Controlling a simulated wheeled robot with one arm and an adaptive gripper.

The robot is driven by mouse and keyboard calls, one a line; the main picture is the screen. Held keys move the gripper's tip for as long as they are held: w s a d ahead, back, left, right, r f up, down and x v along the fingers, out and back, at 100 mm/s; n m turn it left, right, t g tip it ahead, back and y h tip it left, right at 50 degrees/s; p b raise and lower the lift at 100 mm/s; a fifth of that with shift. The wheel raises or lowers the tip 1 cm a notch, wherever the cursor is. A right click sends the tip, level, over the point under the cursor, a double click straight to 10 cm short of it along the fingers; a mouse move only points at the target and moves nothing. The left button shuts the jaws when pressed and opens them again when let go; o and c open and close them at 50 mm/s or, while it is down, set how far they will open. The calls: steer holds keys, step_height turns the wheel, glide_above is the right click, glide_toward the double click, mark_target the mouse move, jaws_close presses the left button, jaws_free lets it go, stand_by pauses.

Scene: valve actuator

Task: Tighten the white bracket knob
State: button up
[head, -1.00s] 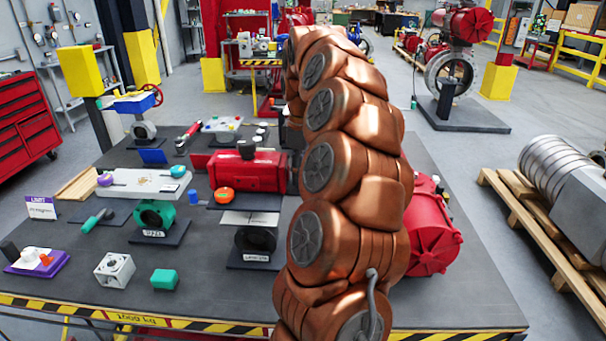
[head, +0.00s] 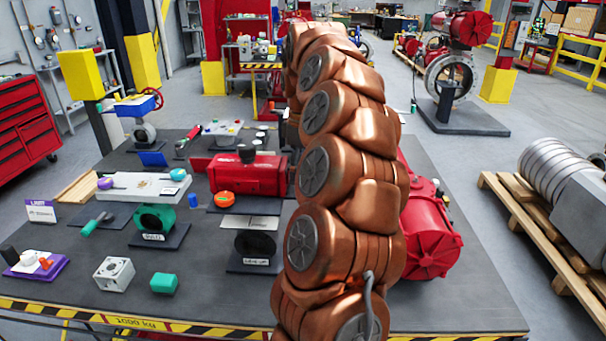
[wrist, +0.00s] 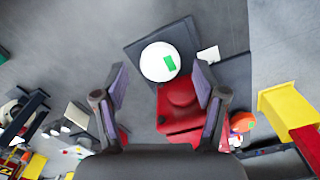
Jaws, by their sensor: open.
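In the wrist view a round white knob (wrist: 158,64) with a small green mark shows beyond my fingers, over a dark flat plate (wrist: 141,44). My gripper (wrist: 160,73) is open and empty, its two fingers spread to the left and right. The knob appears between the fingertips. I see no contact, but the gap in depth is hard to tell. A red part with a rounded top (wrist: 181,93) lies just below the knob, near the right finger. In the head view my copper arm hides the gripper, and I cannot pick out the knob.
The dark bench (head: 90,270) holds a red actuator (head: 250,175) with an orange knob (head: 224,199), a green valve (head: 154,218) and a large red cylinder (head: 430,230) right of my arm. A yellow block (wrist: 282,103) stands at right in the wrist view.

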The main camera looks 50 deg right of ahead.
step_height(320, 180, up, 5)
steer(key=shift+f, duration=0.15)
steer(key=shift+r, duration=0.6)
